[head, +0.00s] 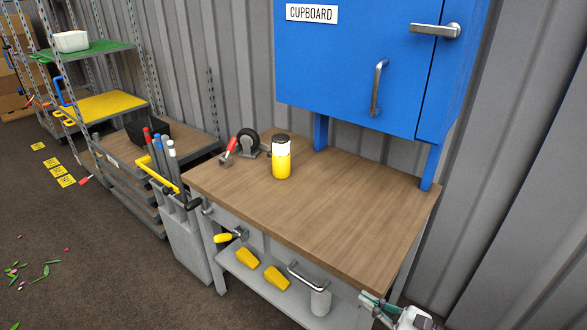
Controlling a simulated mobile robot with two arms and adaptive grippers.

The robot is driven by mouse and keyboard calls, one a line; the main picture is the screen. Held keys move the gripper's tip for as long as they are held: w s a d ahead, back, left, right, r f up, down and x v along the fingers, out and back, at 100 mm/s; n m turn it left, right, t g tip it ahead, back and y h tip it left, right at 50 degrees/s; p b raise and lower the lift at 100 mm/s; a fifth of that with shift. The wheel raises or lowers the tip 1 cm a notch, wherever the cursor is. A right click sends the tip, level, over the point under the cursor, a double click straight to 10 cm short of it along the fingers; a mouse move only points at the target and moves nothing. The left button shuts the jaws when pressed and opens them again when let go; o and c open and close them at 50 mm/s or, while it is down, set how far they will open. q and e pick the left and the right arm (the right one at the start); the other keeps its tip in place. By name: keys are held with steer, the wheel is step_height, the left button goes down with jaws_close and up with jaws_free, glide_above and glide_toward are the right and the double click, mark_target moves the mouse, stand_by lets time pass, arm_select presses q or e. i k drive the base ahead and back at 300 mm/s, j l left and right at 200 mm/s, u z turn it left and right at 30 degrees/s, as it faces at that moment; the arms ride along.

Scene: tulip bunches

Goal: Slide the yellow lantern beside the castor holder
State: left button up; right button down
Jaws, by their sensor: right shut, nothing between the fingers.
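The yellow lantern (281,165), with a white band and a black top, stands upright on the wooden workbench top (330,205). A black castor wheel in a grey holder (249,143) sits at the back left of the bench, to the left of the lantern with a small gap between them. My right gripper (372,301) is at the bottom right, in front of the bench's right end and well away from the lantern. It is shut and empty. My left gripper is out of view.
A red-handled tool (231,145) lies left of the castor. A blue cupboard (365,60) hangs over the bench's back. Yellow wedges (276,278) and a grey cylinder (320,300) are on the lower shelf. The bench top right of the lantern is clear.

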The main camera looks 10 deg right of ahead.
mark_target(281, 159)
steer(key=i, duration=1.5)
